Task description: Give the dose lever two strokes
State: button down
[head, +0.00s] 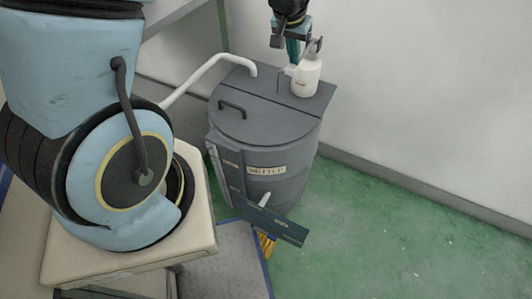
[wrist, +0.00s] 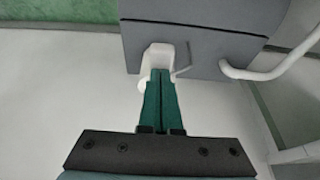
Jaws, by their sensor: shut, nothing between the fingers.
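A white dosing bottle (head: 306,78) stands upright on the flat rear part of the grey drum's lid (head: 262,112). A small white piece sticks out from its left side near the top, and a dark piece shows above it. I cannot tell for certain which part is the dose lever. My gripper (head: 292,52), with green fingers, points down just left of the bottle's top. In the wrist view the green fingers (wrist: 160,78) are together and empty. Their tips overlap the white bottle (wrist: 158,56) in the picture; I cannot tell whether they touch it.
A white pipe (head: 207,70) curves into the lid left of the bottle; it also shows in the wrist view (wrist: 262,73). A dark handle (head: 232,107) sits on the lid. A dark blue panel (head: 270,220) juts out at the drum's front. Green floor (head: 370,235) is clear at right.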

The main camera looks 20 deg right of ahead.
aim_at(292, 66)
jog(key=shift+f+b, duration=1.3)
jog(key=shift+f, duration=0.65)
notch_tip(292, 66, up, 10)
jog(key=p, duration=0.7)
jog(key=shift+f+p, duration=0.15)
jog(key=shift+p, duration=0.25)
jog(key=shift+f, duration=0.1)
jog(key=shift+w+a, duration=0.1)
jog(key=shift+a, duration=0.1)
jog(key=w+a+r+n+y, duration=0.1)
jog(key=a+r+n, duration=0.1)
jog(key=a, duration=0.6)
jog(key=w+a+r+n+y, duration=0.1)
jog(key=a+r+n, duration=0.1)
jog(key=a, duration=0.6)
jog(key=s+a+r+n, duration=0.1)
jog(key=s+a, duration=0.2)
jog(key=a, duration=0.4)
jog(key=s+a+r+n+g, duration=0.1)
jog(key=s+a+n, duration=0.1)
jog(key=a, duration=0.4)
jog(key=shift+s+a+r+y, duration=0.3)
jog(key=shift+s+a+r, duration=0.1)
jog(key=shift+s, duration=0.2)
